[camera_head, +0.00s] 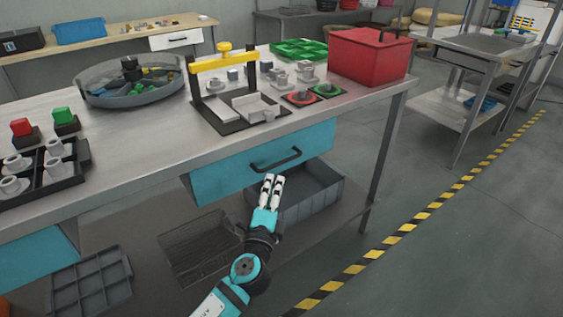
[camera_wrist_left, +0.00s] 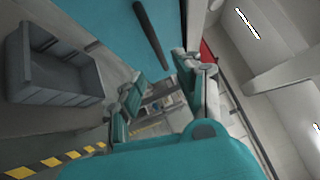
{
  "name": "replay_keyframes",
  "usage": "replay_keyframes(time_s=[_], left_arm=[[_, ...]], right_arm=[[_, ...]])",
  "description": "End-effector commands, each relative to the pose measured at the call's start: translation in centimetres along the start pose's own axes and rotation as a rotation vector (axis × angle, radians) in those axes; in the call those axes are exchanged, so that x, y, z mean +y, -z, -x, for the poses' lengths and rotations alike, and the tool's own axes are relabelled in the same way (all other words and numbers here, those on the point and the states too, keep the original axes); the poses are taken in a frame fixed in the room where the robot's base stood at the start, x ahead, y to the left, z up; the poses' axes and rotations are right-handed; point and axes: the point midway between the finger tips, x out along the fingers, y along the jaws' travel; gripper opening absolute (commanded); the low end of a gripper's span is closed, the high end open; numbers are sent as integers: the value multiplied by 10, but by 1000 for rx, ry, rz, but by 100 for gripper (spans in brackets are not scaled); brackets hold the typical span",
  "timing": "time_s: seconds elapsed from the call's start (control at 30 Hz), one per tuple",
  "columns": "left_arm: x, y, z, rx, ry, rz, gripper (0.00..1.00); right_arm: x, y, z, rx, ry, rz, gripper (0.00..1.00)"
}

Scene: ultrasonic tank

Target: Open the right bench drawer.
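The right bench drawer (camera_head: 225,177) has a teal front below the steel benchtop and looks shut. Its dark bar handle (camera_head: 276,160) sits across the front; in the left wrist view the handle (camera_wrist_left: 150,35) shows as a dark bar on the teal front (camera_wrist_left: 112,22). My left gripper (camera_head: 272,181) is just below and in front of the handle in the head view, apart from it. In the left wrist view its fingers (camera_wrist_left: 160,92) are spread with nothing between them, and the handle lies beyond them. My right gripper is not in view.
A grey crate (camera_head: 318,200) and a wire basket (camera_head: 200,250) stand on the lower shelf under the drawer. The benchtop holds a yellow-topped press frame (camera_head: 222,60) and a red box (camera_head: 370,55). A bench leg (camera_head: 380,150) stands to the right. Floor in front is clear.

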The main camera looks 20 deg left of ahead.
Motion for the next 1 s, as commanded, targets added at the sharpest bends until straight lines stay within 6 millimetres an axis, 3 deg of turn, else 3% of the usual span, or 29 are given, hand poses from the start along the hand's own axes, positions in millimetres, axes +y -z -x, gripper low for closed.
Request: replay_keyframes(time_s=[0.2,0.43,0.87,1.0], left_arm=[[0,0,-49,0,1,0,34],[0,0,-84,0,1,1,34],[1,0,-95,1,-1,1,34],[1,0,-95,1,-1,1,19]], right_arm=[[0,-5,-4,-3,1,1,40],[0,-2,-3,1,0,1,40],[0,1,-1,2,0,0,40],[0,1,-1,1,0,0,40]])
